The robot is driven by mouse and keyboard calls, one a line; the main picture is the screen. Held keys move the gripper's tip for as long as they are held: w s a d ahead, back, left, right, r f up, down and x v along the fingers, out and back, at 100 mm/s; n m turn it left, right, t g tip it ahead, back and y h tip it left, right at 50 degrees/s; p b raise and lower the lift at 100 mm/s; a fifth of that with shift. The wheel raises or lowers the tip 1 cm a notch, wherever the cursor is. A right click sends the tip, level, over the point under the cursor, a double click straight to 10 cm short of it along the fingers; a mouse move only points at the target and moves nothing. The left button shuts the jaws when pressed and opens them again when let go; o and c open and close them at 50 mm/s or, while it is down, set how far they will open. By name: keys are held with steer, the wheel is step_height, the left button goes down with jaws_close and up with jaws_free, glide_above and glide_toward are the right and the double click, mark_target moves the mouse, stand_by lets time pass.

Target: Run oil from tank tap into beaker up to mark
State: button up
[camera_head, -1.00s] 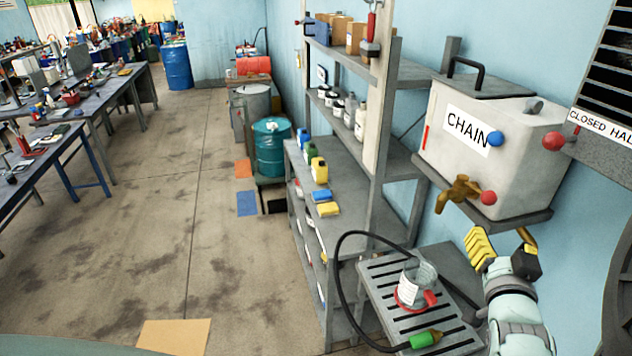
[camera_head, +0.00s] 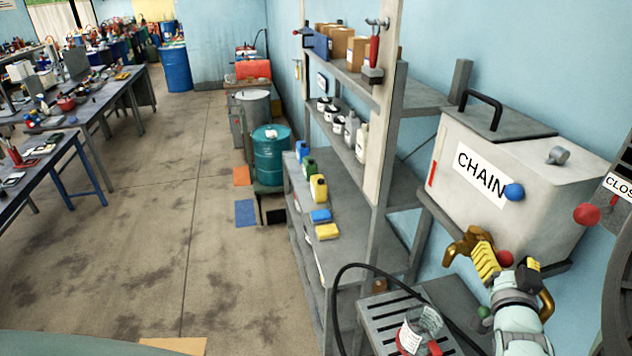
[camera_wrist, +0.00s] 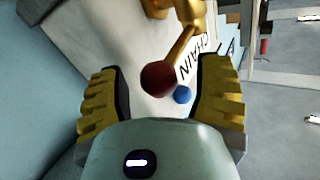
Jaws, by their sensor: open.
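The tank (camera_head: 520,180) is a pale box labelled CHAIN, with a dark lid and handle, on a wall bracket at the right. Its brass tap (camera_head: 463,243) sticks out low at the front, with a red knob (camera_head: 504,258) on its lever. My gripper (camera_head: 486,258) is at the tap, beside the red knob. In the wrist view the jaws (camera_wrist: 163,95) are apart, with the red knob (camera_wrist: 160,78) between them and apparently not gripped. The glass beaker (camera_head: 420,326), with a white label and red parts, stands on the slotted rack below; its mark is not readable.
The slotted grey rack (camera_head: 378,310) is under the tap, with a black hose (camera_head: 340,290) arching beside it. A blue ball (camera_head: 514,192) and a larger red ball (camera_head: 586,214) show near the tank. Shelves (camera_head: 330,270) stand left; open floor lies beyond.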

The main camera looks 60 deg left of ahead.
steer(key=shift+o, duration=0.2)
jaws_close()
stand_by(0.4)
